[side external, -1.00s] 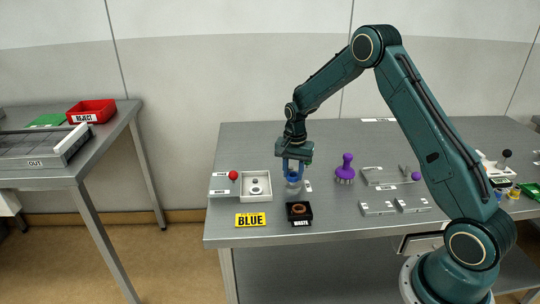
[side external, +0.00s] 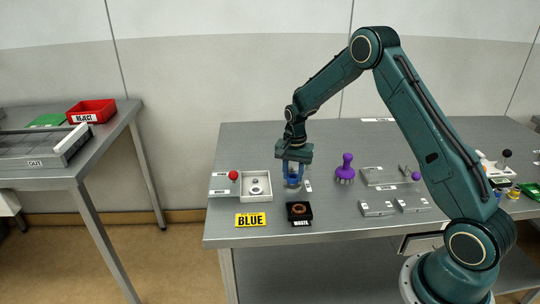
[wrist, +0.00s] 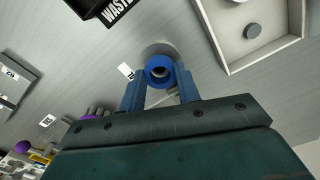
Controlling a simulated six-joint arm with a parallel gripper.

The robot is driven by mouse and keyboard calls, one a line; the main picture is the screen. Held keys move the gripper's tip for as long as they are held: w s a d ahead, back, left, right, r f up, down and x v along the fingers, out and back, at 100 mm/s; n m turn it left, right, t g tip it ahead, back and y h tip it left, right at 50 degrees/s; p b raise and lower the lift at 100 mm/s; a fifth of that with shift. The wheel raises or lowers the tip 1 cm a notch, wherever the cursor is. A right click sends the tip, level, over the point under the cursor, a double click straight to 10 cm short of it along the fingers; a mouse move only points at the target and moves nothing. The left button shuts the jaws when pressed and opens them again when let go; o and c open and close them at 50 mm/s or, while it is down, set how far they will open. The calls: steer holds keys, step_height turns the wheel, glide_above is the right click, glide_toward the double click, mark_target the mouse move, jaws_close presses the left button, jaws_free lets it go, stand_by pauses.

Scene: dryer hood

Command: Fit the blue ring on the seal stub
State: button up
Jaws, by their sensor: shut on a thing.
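My gripper (side external: 293,176) points down over the left part of the steel table. Its two blue fingers also show in the wrist view (wrist: 160,82), shut on the blue ring (wrist: 152,64). The ring lies flat between the fingertips, with a grey round shape inside its hole. A pale round base, seemingly of the seal stub (wrist: 155,47), shows just beyond the ring. In the side view the fingers hide much of the ring and stub. I cannot tell whether the ring is around the stub or just above it.
A white tray (side external: 269,194) with grey round parts stands to the left, near a red knob (side external: 233,175). The black waste box (side external: 308,218) holds a brown ring in front. A purple knobbed tool (side external: 346,170) stands to the right.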

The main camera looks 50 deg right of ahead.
steer(key=shift+f, duration=0.5)
stand_by(1.0)
steer(key=o, duration=1.5)
steer(key=shift+r, duration=0.1)
steer(key=shift+r, duration=2.85)
steer(key=shift+r, duration=0.1)
